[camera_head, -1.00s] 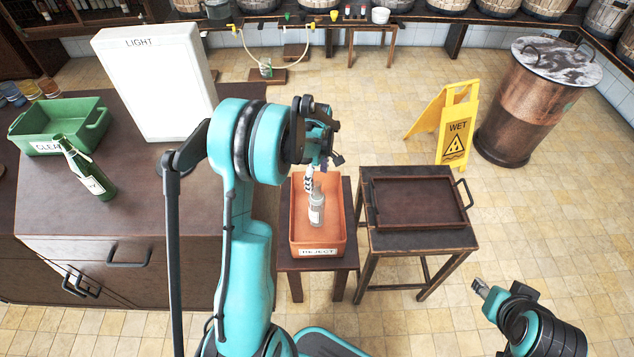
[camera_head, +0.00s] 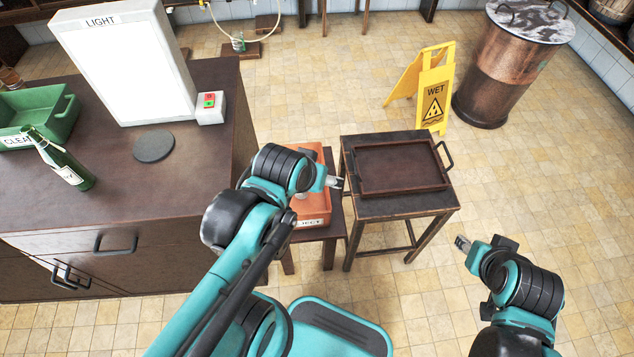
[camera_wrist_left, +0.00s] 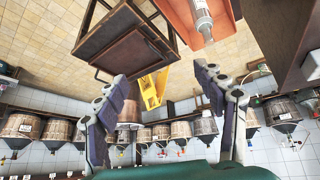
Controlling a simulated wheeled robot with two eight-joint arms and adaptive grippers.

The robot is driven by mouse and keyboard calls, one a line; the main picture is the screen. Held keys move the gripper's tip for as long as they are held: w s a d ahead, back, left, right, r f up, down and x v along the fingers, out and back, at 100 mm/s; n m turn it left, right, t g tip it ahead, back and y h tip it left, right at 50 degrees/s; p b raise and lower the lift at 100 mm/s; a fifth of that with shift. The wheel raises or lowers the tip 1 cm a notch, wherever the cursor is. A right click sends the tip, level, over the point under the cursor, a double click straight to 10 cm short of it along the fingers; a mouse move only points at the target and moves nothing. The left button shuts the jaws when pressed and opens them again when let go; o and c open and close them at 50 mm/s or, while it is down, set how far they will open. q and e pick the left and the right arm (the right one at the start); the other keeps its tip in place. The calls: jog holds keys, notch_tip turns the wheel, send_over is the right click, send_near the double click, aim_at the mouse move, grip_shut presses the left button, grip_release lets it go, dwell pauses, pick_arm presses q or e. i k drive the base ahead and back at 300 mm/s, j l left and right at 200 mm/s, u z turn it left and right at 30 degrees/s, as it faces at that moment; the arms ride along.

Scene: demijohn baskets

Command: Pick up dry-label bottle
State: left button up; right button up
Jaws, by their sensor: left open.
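A green bottle (camera_head: 62,164) with a pale label stands on the dark counter at the left in the head view; I cannot read its label. A clear bottle (camera_wrist_left: 201,18) is in the orange reject bin (camera_wrist_left: 179,20), seen at the top of the left wrist view. In the head view my left arm hides most of this bottle and part of the bin (camera_head: 316,212). My left gripper (camera_head: 335,183) is open and empty beside the bin's right edge; its spread fingers show in the left wrist view (camera_wrist_left: 163,98). My right gripper (camera_head: 462,243) is over the floor, far from both bottles.
A green crate (camera_head: 62,118), light panel (camera_head: 125,65), red-green switch box (camera_head: 209,106) and dark disc (camera_head: 154,147) are on the counter. A brown tray (camera_head: 402,166) lies on a small table (camera_head: 390,207). A yellow wet-floor sign (camera_head: 433,90) and copper drum (camera_head: 502,70) stand behind.

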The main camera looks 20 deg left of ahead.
aim_at(57, 157)
jog(key=u, duration=2.7)
